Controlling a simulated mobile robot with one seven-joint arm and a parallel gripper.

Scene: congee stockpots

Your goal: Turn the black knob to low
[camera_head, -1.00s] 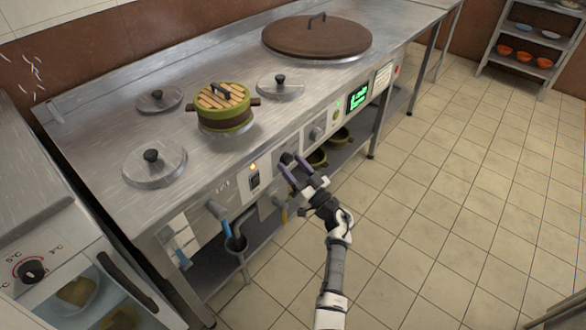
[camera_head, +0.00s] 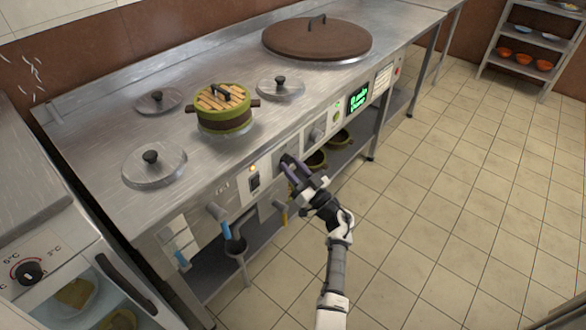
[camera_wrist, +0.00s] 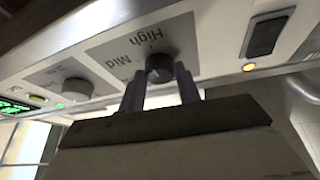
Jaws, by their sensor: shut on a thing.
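The black knob (camera_wrist: 160,68) sits on the stove's front panel, on a grey label plate. In the wrist view the words "High" and "Mid" show upside down beside it; no "Low" is legible. In the head view the knob (camera_head: 287,158) is small and partly covered by my gripper (camera_head: 289,168). My gripper (camera_wrist: 160,92) is shut on the knob, one finger on each side. Which mark the knob points to cannot be told.
A second knob (camera_wrist: 77,89) and a green display (camera_head: 359,97) are on the same panel. A rocker switch (camera_wrist: 267,36) with an orange lamp (camera_wrist: 249,67) is on the other side. Pipes (camera_head: 226,226) hang below. A green pot (camera_head: 224,107) stands on top. The tiled floor is clear.

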